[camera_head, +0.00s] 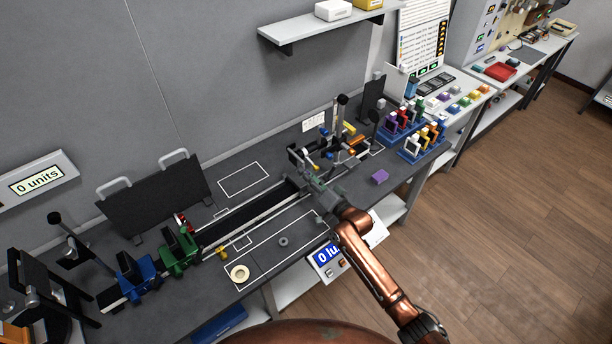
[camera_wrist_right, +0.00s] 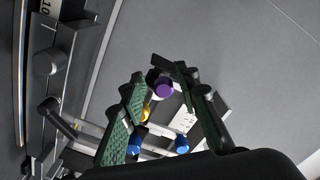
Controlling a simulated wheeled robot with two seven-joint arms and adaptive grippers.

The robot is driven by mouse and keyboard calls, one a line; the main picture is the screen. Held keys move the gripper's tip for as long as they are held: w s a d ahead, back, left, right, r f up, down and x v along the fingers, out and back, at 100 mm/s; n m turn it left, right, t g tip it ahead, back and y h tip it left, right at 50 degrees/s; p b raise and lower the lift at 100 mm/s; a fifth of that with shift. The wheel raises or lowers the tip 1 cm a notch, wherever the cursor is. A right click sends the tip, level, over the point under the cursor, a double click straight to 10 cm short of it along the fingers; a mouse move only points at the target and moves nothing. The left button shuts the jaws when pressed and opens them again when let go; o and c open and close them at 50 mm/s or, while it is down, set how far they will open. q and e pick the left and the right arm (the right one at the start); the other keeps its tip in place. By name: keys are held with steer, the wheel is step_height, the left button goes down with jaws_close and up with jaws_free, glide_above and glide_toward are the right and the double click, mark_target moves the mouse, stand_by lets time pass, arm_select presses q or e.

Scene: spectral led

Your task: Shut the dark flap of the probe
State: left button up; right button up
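My right gripper (camera_head: 312,180), on its copper arm, reaches over the bench to the near side of the instrument assembly (camera_head: 326,150) on the rail's right part. In the right wrist view the two green-padded fingers (camera_wrist_right: 148,74) stand apart, with nothing clearly held between them. Beyond and between them are a purple knob (camera_wrist_right: 163,87), a yellow knob (camera_wrist_right: 146,113) and blue knobs (camera_wrist_right: 182,144). A dark upright panel (camera_head: 374,97) stands behind the assembly. I cannot tell which dark part is the probe's flap, or whether it is open. My left gripper is not in view.
A long dark rail (camera_head: 245,220) runs along the bench, with green (camera_head: 179,250) and blue (camera_head: 137,277) carriers at its left. A cream ring (camera_head: 240,273) lies in front; outlined bench areas are mostly clear.

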steer(key=shift+r, duration=0.25)
steer(key=shift+s, duration=0.1)
steer(key=v, duration=1.2)
